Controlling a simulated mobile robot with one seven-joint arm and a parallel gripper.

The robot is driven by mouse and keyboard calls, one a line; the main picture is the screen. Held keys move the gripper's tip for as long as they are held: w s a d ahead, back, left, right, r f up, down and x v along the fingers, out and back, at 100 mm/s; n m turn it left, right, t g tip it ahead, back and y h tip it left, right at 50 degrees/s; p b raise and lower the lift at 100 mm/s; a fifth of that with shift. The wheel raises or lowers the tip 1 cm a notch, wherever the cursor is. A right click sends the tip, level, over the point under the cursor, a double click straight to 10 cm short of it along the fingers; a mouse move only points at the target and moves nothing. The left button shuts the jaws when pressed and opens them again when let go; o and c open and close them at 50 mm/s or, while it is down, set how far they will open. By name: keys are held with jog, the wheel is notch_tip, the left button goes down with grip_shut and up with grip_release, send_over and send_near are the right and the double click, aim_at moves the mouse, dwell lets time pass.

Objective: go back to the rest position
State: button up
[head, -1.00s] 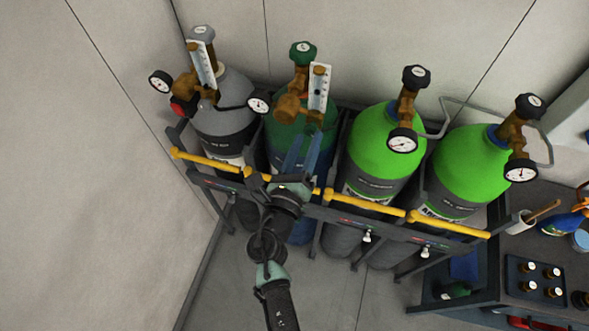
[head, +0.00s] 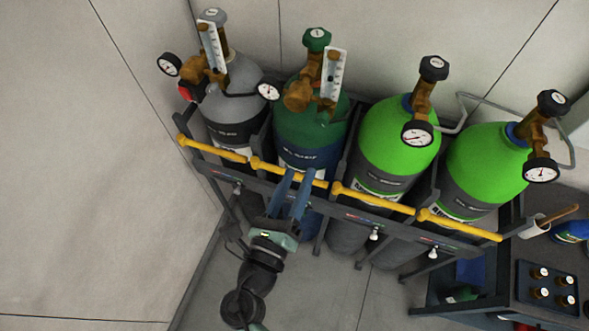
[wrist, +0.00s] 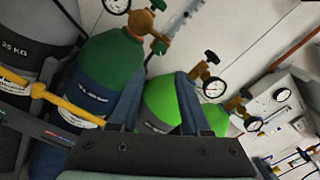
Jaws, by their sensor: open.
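My gripper (head: 295,178) is in front of the rack of gas cylinders, at the second cylinder from the left. Its two blue fingers are apart with nothing between them. In the wrist view my gripper (wrist: 158,88) points toward the gap between the dark green cylinder (wrist: 105,65) and a bright green cylinder (wrist: 168,100). In the head view the dark green cylinder (head: 310,125) stands upright behind the fingers. A yellow bar (head: 283,170) crosses in front of it, close to my fingers; I cannot tell whether they touch.
A grey cylinder (head: 232,100) stands at the left, and two bright green cylinders (head: 398,138) (head: 487,160) at the right, all with gauges. A dark bench (head: 500,288) with a tray of fittings (head: 547,290) is at the lower right. Open floor (head: 330,300) lies in front.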

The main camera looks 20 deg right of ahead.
jog(key=shift+w, duration=0.1)
jog(key=w+r+m+b, duration=0.5)
jog(key=w+r+m, duration=0.4)
jog(key=m, duration=0.6)
notch_tip(320, 180, up, 16)
jog(key=w+a+m+t+y+b, duration=0.1)
jog(key=a+m+t+y+b, duration=0.3)
jog(key=m, duration=0.7)
jog(key=s+a+r+m+t+y+b, duration=0.1)
jog(key=s+a+r+m+t+y, duration=0.1)
jog(key=r, duration=0.7)
jog(key=s+a+r+m+t+y+b, duration=0.1)
jog(key=s+r+m+t+y, duration=0.3)
jog(key=s+r, duration=0.5)
jog(key=r+m+t, duration=0.1)
jog(key=m+t, duration=0.1)
jog(key=m, duration=0.1)
jog(key=shift+s+a+m+t+y+b, duration=0.25)
jog(key=shift+a+m+t+y+b, duration=0.05)
jog(key=shift+a+m+b, duration=0.1)
